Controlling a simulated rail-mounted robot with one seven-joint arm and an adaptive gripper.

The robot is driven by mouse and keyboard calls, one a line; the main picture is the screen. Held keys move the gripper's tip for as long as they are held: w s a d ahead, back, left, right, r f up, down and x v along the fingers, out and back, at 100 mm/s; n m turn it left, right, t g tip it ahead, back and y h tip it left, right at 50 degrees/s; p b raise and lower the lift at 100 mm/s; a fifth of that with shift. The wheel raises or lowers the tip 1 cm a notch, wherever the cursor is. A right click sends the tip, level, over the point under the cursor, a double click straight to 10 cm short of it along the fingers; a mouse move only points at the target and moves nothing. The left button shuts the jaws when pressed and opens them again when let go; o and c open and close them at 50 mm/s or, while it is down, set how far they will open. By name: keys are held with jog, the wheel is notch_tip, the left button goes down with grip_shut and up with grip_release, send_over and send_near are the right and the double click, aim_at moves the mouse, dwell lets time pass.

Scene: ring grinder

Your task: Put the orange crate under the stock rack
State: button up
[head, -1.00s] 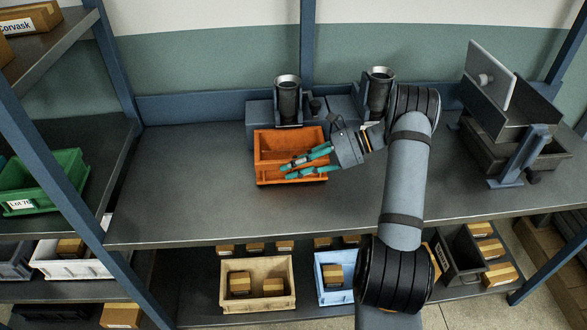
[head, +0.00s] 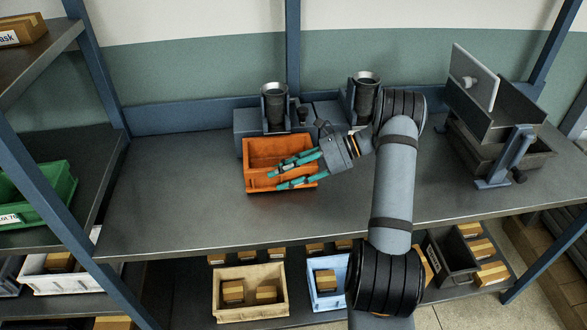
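The orange crate (head: 262,150) stands upright on the workbench, in front of the left dark cylinder unit. It looks empty where I can see inside. My gripper (head: 274,180) reaches over the crate from the right with its teal fingers spread apart. The upper finger crosses the crate's opening and the lower one crosses its front side. I cannot tell whether either finger touches the crate. The fingers hide part of the crate's inside and right side. A blue-posted shelf rack (head: 40,175) stands at the left; no label shows whether it is the stock rack.
Dark cylinder units (head: 275,107) (head: 365,97) stand behind the crate. A machine with a grey panel (head: 475,78) is at the bench's right. The bench (head: 165,195) is clear left of the crate. A green crate (head: 45,200), a tan crate (head: 250,310) and a light-blue crate (head: 316,290) occupy shelves.

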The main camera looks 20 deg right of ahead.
jog(key=b+v, duration=0.1)
jog(key=v, duration=1.1)
jog(key=shift+a, duration=0.1)
jog(key=p+x, duration=0.1)
jog(key=x, duration=1)
jog(key=shift+w+a+f, duration=0.1)
jog(key=shift+a+f, duration=0.05)
jog(key=shift+a, duration=0.2)
jog(key=shift+s+r+p, duration=0.3)
jog(key=shift+s+p, duration=0.05)
jog(key=shift+s, duration=0.05)
